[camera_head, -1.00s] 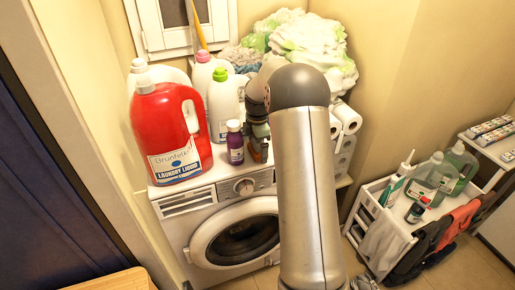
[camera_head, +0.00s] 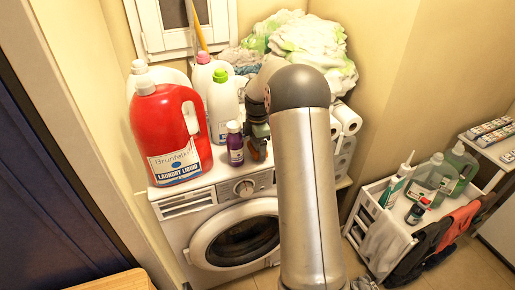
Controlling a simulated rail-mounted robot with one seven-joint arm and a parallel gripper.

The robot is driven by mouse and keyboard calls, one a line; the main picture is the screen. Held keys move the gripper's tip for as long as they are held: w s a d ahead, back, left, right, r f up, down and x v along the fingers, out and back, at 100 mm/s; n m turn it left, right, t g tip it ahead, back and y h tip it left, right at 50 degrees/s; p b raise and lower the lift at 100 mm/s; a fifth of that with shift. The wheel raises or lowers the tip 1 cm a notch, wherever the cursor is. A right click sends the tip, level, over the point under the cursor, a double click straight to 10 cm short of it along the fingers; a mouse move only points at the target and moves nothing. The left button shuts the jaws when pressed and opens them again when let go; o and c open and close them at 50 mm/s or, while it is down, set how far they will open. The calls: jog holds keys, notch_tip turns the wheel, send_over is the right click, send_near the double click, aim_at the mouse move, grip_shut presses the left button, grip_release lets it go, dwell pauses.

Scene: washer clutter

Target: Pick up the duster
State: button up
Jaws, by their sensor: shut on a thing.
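My gripper (camera_head: 257,146) is low over the washer top, right of the purple bottle, and mostly hidden by my own arm. It is shut on a small reddish-brown thing (camera_head: 259,153), only partly seen. I cannot make out whether this is part of the duster. A thin yellow stick (camera_head: 200,28) rises behind the bottles near the window; I cannot tell what it belongs to. Grey fluffy material (camera_head: 236,58) lies behind the bottles, partly covered.
The washer (camera_head: 240,238) carries a red detergent jug (camera_head: 172,130), white bottles (camera_head: 222,108) and a purple bottle (camera_head: 235,148). A green-white cloth heap (camera_head: 318,45) and paper rolls (camera_head: 347,118) are at right. A white cart (camera_head: 378,205) with bottles stands farther right.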

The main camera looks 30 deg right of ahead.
jog(key=s+a+r+b, duration=0.2)
jog(key=s+a+r, duration=0.1)
jog(key=s+r, duration=0.9)
jog(key=shift+s+a, duration=0.25)
jog(key=shift+s, duration=0.55)
jog(key=shift+o, duration=1)
jog(key=shift+w, duration=0.1)
jog(key=shift+c, duration=0.4)
